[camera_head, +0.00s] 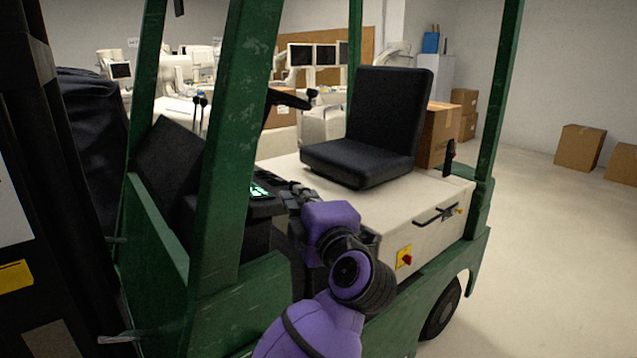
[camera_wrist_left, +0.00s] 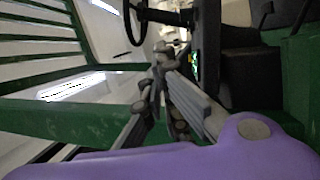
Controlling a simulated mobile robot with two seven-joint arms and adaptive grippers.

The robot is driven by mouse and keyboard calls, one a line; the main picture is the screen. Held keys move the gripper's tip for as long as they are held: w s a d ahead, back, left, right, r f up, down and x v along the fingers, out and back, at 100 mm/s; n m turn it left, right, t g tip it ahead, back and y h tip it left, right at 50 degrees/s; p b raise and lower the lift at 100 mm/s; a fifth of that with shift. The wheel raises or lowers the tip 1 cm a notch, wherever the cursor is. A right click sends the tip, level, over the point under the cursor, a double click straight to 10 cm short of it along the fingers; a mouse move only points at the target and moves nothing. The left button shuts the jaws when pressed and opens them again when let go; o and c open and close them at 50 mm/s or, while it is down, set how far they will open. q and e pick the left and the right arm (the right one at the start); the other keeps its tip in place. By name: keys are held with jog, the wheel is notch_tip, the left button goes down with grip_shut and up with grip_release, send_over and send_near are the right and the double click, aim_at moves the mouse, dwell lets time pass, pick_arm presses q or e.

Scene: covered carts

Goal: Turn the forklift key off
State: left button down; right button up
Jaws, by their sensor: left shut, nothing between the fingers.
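The green forklift (camera_head: 222,150) stands close in front of me in the head view. Its dark dashboard panel, with a green-lit display (camera_head: 260,190), sits behind the near post. My left gripper (camera_head: 290,192) is just right of this display, its fingers small and dark against the panel. In the left wrist view the fingers of my left gripper (camera_wrist_left: 164,56) come together with nothing between them. Part of the lit display (camera_wrist_left: 195,68) shows just beyond them. I cannot make out the key in either view, nor whether the fingers touch the panel. My right gripper is not in view.
The green post (camera_head: 238,120) rises close left of my gripper. A black steering wheel (camera_head: 290,98) and black seat (camera_head: 372,125) are beyond it. A red knob on a yellow plate (camera_head: 404,257) is on the white side. Open floor (camera_head: 545,250) lies right.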

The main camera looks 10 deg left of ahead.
aim_at(280, 204)
pick_arm(q)
jog(key=shift+m+g, duration=0.3)
jog(key=shift+g, duration=0.5)
jog(key=w+a+f, duration=0.1)
jog(key=w+a, duration=0.1)
jog(key=w+a+f, duration=0.1)
jog(key=w+a, duration=0.1)
jog(key=w+a+f, duration=0.1)
jog(key=w+a, duration=0.2)
jog(key=shift+a, duration=0.1)
jog(key=w, duration=0.2)
jog(key=w+d, duration=0.1)
jog(key=shift+f, duration=0.4)
jog(key=shift+w, duration=0.3)
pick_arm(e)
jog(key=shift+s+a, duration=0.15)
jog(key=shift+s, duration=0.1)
pick_arm(q)
jog(key=shift+f, duration=0.1)
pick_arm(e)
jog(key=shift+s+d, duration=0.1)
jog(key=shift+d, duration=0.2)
